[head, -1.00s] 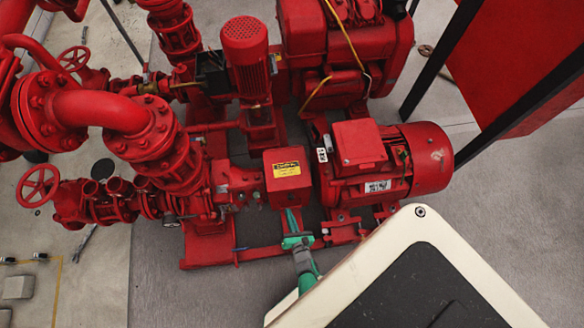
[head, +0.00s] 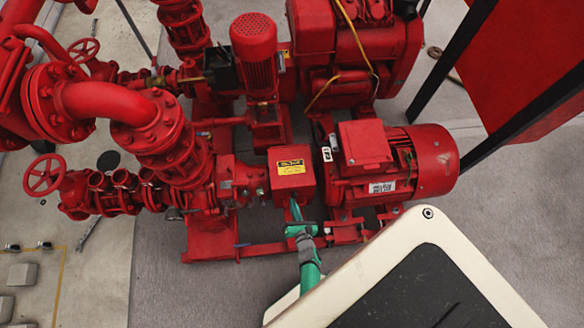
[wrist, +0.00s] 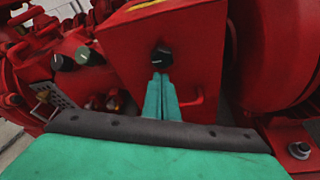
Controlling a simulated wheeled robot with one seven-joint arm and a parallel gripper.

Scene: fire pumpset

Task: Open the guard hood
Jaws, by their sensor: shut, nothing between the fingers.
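The guard hood (head: 291,181) is a red box with a yellow label, between the pump and the red motor. It looks closed. In the wrist view its front face (wrist: 195,50) fills the upper middle and carries a black round knob (wrist: 162,58). A small red handle (wrist: 191,101) shows low on the right of that face. My gripper (head: 294,207) is green, with its fingers shut together and empty at the hood's lower front. In the wrist view the fingertips (wrist: 160,77) are just below the knob; I cannot tell whether they touch it.
The red motor (head: 395,165) stands right of the hood, and pump pipes with valve wheels (head: 44,175) stand left. The red base frame (head: 212,240) runs along the front. Grey floor (head: 190,295) lies clear at front left. A dark post (head: 440,60) stands at right.

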